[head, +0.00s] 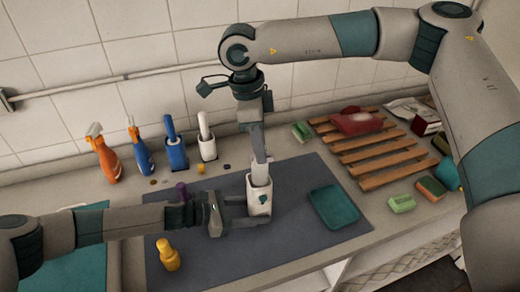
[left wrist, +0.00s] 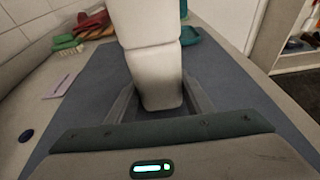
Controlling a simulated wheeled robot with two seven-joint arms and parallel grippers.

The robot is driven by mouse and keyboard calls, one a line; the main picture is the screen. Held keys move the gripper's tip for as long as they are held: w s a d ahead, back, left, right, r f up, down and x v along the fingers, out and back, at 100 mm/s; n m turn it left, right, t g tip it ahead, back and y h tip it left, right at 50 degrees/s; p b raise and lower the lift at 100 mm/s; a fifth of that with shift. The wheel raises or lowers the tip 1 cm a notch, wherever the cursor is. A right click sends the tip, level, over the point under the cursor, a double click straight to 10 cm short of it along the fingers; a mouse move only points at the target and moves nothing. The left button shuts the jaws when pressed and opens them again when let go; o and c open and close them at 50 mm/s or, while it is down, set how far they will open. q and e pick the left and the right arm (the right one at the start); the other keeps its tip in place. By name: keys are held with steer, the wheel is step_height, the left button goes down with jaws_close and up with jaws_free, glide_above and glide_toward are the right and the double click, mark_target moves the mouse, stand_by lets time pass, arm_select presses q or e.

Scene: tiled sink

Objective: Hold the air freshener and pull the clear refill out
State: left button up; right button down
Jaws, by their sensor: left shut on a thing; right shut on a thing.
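The white air freshener (head: 259,201) stands upright on the grey mat, with a small dark teal mark on its front. My left gripper (head: 246,211) comes in from the left and is shut on its lower body. The freshener also fills the middle of the left wrist view (left wrist: 160,88), between the two fingers. My right gripper (head: 260,158) points down from above and is shut on the pale refill (head: 260,174) at the freshener's top. The refill's lower end meets the freshener's opening; how deep it sits is hidden.
A teal tray (head: 334,206) lies right of the freshener on the grey mat (head: 300,240). Spray bottles (head: 104,155) and brushes line the wall. A wooden rack (head: 375,155) and sponges (head: 401,204) are at right.

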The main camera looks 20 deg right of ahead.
steer(key=shift+r, duration=1.05)
arm_select(q)
steer(key=o, duration=1.1)
steer(key=shift+o, duration=0.2)
steer(key=shift+a, duration=0.1)
steer(key=v, duration=1.2)
arm_select(e)
steer(key=shift+r, duration=0.15)
